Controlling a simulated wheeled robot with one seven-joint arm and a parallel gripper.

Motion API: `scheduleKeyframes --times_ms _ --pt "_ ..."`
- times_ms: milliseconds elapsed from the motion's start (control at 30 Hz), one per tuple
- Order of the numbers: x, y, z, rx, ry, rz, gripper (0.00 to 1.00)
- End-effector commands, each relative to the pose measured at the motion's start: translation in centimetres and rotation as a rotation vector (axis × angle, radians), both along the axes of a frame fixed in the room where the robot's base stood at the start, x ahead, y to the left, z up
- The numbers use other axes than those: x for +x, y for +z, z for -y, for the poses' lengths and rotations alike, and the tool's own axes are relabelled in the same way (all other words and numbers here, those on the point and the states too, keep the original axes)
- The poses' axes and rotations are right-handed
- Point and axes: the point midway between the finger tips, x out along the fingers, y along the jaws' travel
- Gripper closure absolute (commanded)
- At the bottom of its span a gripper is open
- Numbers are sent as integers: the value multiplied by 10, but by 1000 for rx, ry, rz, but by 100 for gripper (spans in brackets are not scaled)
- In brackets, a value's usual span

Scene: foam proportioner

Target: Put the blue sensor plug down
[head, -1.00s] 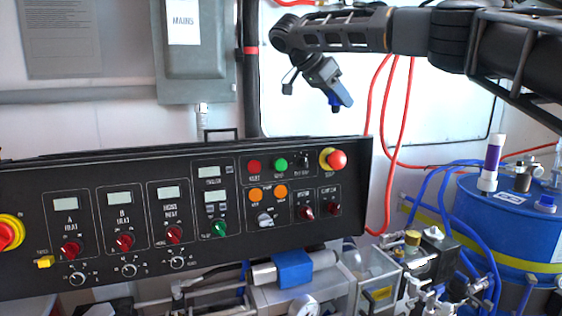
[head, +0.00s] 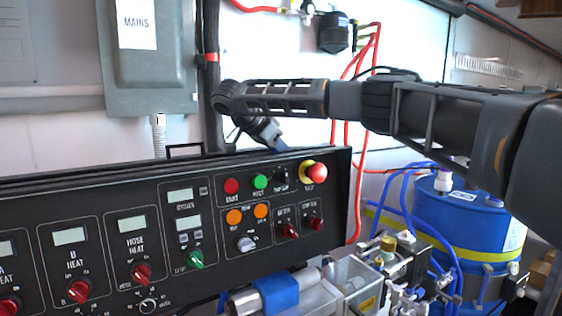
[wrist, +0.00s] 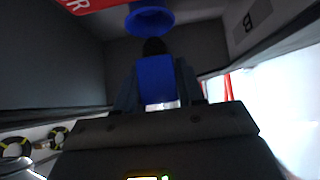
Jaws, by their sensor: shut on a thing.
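My gripper (head: 272,136) is behind the top edge of the black control panel in the head view, pointing down to the right. Its lower end is hidden by the panel. In the wrist view it is shut on the blue sensor plug (wrist: 157,80), a blue block with a dark rounded tip. The plug sits between the two dark fingers and points away from the wrist. A blue round flared part (wrist: 150,19) is just beyond the tip in the picture. I cannot tell whether the two touch.
The control panel (head: 110,205) with knobs and buttons fills the lower left. A grey mains box (head: 150,60) hangs on the wall. A blue drum (head: 470,225) with blue hoses stands at the right. Red hoses (head: 357,190) run down the wall. Dark walls surround the plug in the wrist view.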

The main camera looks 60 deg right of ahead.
Motion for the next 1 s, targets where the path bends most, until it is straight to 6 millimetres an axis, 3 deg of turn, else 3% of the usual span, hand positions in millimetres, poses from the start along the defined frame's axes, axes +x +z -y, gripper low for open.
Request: scheduleKeyframes --times_ms 167,367,400,667,1000 --pt "0 -25 0 5 0 -2 98" --pt "0 -28 0 2 0 -1 98" --pt "-1 -28 0 2 -1 -1 61" --pt "0 -28 0 2 -1 -1 36" --pt "2 -23 -3 1 1 -1 36"
